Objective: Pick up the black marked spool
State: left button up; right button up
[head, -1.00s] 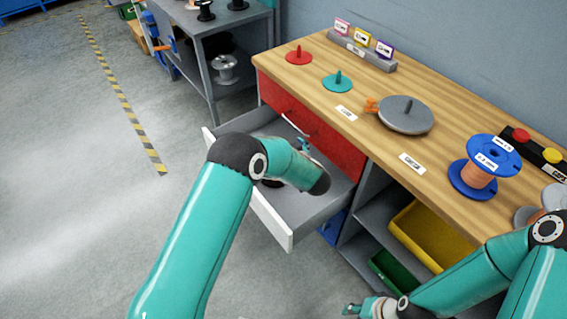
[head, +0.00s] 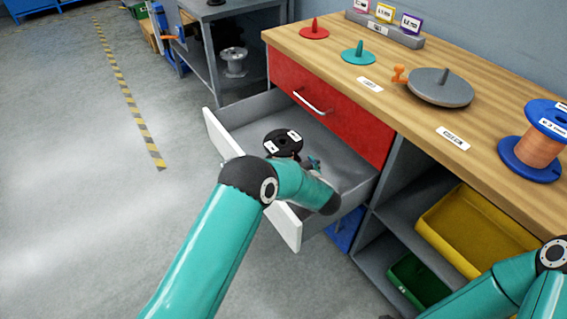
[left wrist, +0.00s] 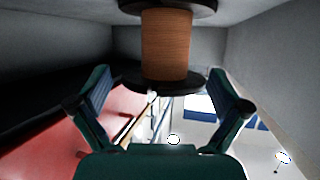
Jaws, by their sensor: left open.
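The black spool (head: 283,143) stands in the open drawer, with white labels on its top flange. In the left wrist view the spool's copper-coloured winding (left wrist: 166,45) shows between two black flanges. My left gripper (left wrist: 168,90) is open, its fingers spread to either side of the spool's near flange, with the winding beyond the fingertips. I cannot tell whether they touch it. In the head view my left wrist hides most of this gripper and the spool's lower part. My right arm (head: 500,290) is at the lower right; its gripper is out of the frame.
The wooden bench top (head: 400,115) above holds a blue spool (head: 535,140), a grey disc (head: 440,88) and coloured pegs. Yellow (head: 475,230) and green bins sit on shelves to the right.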

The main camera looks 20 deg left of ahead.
pick_arm(q)
jog(key=shift+x, duration=1.2)
jog(key=w+a+b, duration=0.1)
jog(key=w+a+f+b, duration=0.1)
jog(key=a, duration=0.1)
jog(key=shift+w+a, duration=0.1)
jog(key=shift+w, duration=0.25)
jog(key=shift+w+a+f, duration=0.15)
jog(key=shift+w, duration=0.15)
jog(key=c, duration=1.6)
jog(key=shift+c, duration=1.2)
jog(key=shift+r, duration=0.3)
